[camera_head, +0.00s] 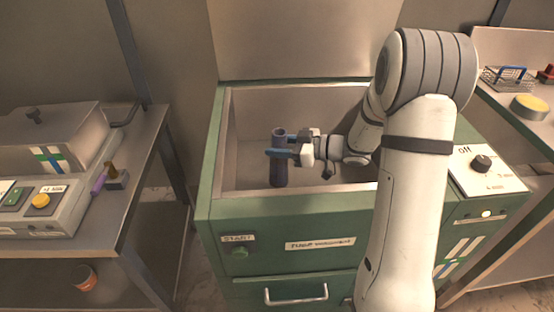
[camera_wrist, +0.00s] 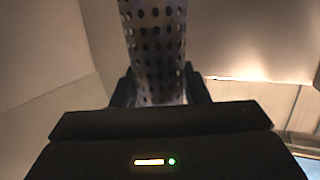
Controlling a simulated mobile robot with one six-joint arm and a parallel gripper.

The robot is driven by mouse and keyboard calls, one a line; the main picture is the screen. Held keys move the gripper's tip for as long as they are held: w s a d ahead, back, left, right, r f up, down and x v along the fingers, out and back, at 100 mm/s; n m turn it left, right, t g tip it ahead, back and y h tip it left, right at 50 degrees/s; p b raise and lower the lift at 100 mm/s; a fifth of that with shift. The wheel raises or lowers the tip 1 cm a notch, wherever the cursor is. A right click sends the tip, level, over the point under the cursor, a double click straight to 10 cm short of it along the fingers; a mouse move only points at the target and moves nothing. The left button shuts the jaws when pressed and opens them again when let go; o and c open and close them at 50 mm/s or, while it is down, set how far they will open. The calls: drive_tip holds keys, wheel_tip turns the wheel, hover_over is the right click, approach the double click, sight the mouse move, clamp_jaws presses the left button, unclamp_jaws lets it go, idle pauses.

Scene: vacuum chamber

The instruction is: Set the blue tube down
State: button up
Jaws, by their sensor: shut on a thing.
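The blue tube (camera_head: 279,170) is dark blue and stands upright inside the open green vacuum chamber (camera_head: 214,150). My gripper (camera_head: 283,146) reaches in from the right and is shut on the tube's upper part. In the wrist view the tube (camera_wrist: 155,45) rises between my two dark fingers (camera_wrist: 157,90), and its wall is full of small round holes. I cannot tell whether the tube's lower end touches the chamber floor.
The chamber's front wall carries a green START button (camera_head: 239,253), with a drawer handle (camera_head: 296,296) below. A control panel with a black knob (camera_head: 481,163) is at right. A left bench (camera_head: 150,125) holds a device and a purple-handled item. A wire basket (camera_head: 508,79) sits on the right bench.

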drive_tip(key=shift+f+b, duration=0.4)
drive_tip(key=shift+f, duration=1.45)
drive_tip(key=o, duration=1.2)
drive_tip(key=p+v, duration=0.1)
drive_tip(key=v, duration=1.1)
drive_tip(key=shift+p, duration=0.3)
